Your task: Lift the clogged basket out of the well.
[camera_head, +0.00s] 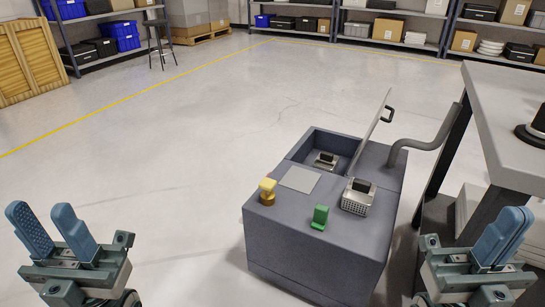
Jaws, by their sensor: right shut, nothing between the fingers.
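A grey box-shaped fixture (300,258) stands on the floor at centre right, with a square open well (330,142) in its top at the back. A small metal basket with a dark handle (325,160) sits down in the well; whether it is clogged is too small to tell. A second, perforated metal basket (356,204) with a dark handle stands on the fixture's top at the right. My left gripper (39,210) is open and empty at the lower left, well apart from the fixture. My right gripper (514,214) is shut and empty at the lower right.
A thin raised lid (371,130) with a black handle stands right of the well, near a grey bent pipe (430,138). A workbench (500,105) stands at right.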

